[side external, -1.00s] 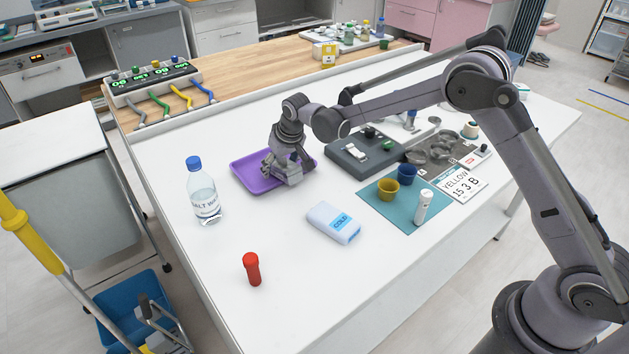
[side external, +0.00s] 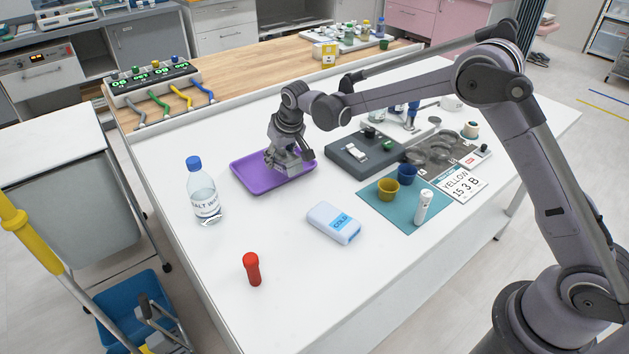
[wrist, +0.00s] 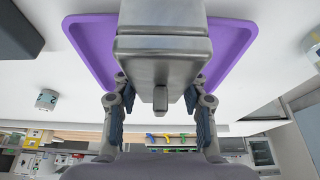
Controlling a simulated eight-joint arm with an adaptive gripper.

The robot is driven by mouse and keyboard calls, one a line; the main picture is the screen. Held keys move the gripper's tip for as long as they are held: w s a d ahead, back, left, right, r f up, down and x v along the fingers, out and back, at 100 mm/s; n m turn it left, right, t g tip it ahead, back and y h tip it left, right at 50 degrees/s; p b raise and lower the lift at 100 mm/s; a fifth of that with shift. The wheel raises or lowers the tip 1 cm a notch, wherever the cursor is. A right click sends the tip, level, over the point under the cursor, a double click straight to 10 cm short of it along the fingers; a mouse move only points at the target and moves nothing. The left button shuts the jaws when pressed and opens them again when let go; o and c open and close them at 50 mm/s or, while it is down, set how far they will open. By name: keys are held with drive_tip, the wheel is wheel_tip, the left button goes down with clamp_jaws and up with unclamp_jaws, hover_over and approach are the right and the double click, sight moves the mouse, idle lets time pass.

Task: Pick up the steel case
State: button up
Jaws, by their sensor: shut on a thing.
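The steel case (wrist: 163,48) is a grey metal box with a latch, seen large between my fingers in the wrist view. My gripper (wrist: 161,92) is shut on it. In the side view, my gripper (side external: 289,157) is over the purple tray (side external: 250,184), with the case (side external: 284,163) below it, partly covered by the fingers. The case seems slightly above the tray, but the gap is hard to see. The tray also shows behind the case in the wrist view (wrist: 92,40).
A salt water bottle (side external: 205,196) stands left of the tray. A cold pack (side external: 334,222) and a red tube (side external: 252,269) are nearer the front. A dark grey device (side external: 350,157) is close on the right. White table is bare between them.

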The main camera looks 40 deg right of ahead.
sight(285, 154)
drive_tip(key=shift+s+d+r+t, duration=1.45)
drive_tip(key=shift+d+r, duration=3.25)
drive_tip(key=shift+d, duration=1.8)
drive_tip(key=w+a+f, duration=0.1)
drive_tip(key=a+f, duration=0.1)
drive_tip(key=a, duration=0.1)
drive_tip(key=w+a+f, duration=0.2)
drive_tip(key=a, duration=0.1)
drive_tip(key=w+a+f, duration=0.2)
drive_tip(key=a, duration=0.2)
drive_tip(key=shift+f, duration=2.35)
drive_tip(key=shift+f, duration=0.35)
drive_tip(key=o, duration=1.4)
